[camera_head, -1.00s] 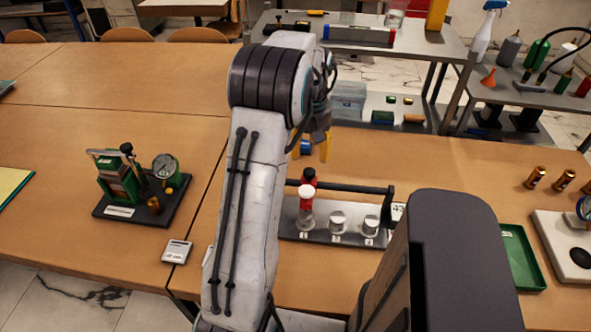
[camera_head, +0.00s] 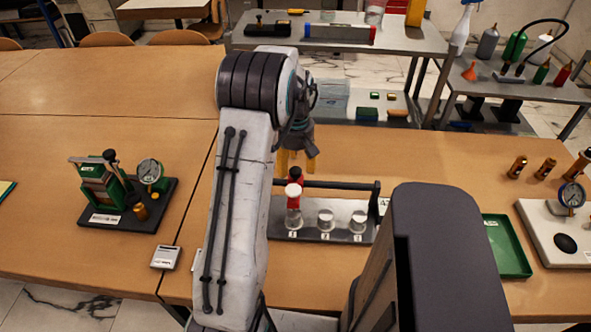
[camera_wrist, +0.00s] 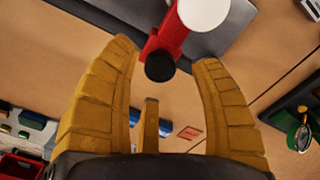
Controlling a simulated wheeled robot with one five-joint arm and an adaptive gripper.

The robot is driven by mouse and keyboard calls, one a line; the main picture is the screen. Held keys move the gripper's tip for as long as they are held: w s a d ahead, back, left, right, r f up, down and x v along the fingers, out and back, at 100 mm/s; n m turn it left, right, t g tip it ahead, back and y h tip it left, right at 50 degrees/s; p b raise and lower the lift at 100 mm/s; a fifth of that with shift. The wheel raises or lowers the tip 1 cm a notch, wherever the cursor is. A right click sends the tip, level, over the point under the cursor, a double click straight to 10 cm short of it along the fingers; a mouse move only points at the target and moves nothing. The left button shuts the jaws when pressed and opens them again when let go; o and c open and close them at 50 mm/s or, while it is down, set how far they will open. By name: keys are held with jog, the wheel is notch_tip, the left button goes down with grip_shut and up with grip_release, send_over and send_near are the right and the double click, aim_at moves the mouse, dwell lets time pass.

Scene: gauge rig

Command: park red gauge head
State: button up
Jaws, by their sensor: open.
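The red gauge head (camera_head: 294,203) has a pale round face and a black end. It stands at the left position of a grey rack (camera_head: 270,231) with a black rail; I cannot tell how firmly it is seated. Two pale round posts (camera_head: 326,220) stand to its right. My gripper (camera_head: 297,166), with yellow fingers, is open just behind and above the head. In the wrist view the red head (camera_wrist: 170,38) has its black end between the two open fingertips (camera_wrist: 165,58), with gaps on both sides. The fingers do not visibly touch it.
A green gauge device on a black base (camera_head: 100,218) stands at the left, with a small grey box (camera_head: 166,257) near it. A green tray (camera_head: 506,246) and a white plate with a gauge (camera_head: 545,238) are at the right. Brass cylinders (camera_head: 517,167) stand behind them.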

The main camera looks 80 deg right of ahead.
jog(key=shift+f, duration=1.15)
grip_shut()
